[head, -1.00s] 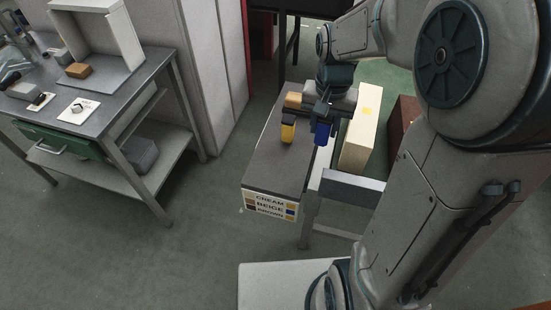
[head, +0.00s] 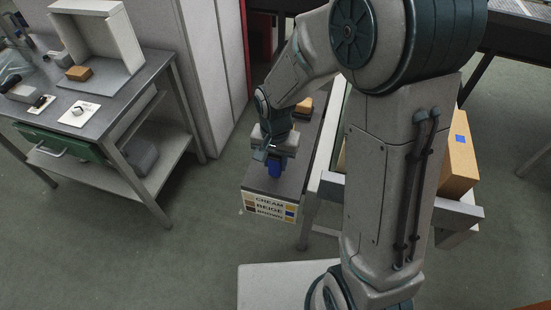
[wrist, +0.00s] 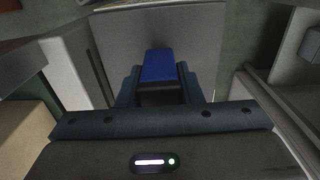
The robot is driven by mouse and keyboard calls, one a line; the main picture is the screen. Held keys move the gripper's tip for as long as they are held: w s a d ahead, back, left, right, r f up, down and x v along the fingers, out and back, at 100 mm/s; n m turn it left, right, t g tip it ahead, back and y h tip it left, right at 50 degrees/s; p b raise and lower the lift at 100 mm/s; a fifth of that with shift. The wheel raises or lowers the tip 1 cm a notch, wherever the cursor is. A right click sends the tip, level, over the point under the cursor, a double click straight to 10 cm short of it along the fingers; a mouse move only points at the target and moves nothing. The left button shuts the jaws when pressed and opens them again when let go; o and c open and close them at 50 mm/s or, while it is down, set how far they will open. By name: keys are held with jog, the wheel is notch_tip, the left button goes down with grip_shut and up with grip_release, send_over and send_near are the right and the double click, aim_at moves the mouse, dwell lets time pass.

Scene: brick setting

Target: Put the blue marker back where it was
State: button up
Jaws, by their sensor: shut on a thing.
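The blue marker (head: 275,171) is a short blocky piece held under my gripper (head: 274,158), over the near part of a narrow dark grey shelf top (head: 256,180). In the wrist view the blue marker (wrist: 159,66) shows between the two fingers of my gripper (wrist: 160,88), which are shut on it. I cannot tell whether its lower end touches the top. A label (head: 269,207) reading cream, beige, brown with coloured squares is on the top's front edge. The yellow marker is not visible now.
A tan block (head: 304,106) is farther back on the same top. A tan box with a blue patch (head: 461,150) stands on a grey-framed stand at right, partly behind my arm. A workbench (head: 125,95) is at left. Open floor lies between.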

jog(key=shift+f, duration=0.2)
jog(key=o, duration=0.8)
jog(key=shift+r, duration=0.1)
notch_tip(320, 180, up, 12)
jog(key=shift+r, duration=0.15)
jog(key=s+d+r+n+t, duration=0.1)
jog(key=s+d, duration=0.3)
jog(key=s+d+r+n+t, duration=0.1)
jog(key=s+d, duration=0.3)
jog(key=s+d+r+n, duration=0.1)
jog(key=s+d+r, duration=0.1)
jog(key=s+d, duration=0.2)
jog(key=shift+s+n+t, duration=0.1)
jog(key=shift+n+t, duration=0.3)
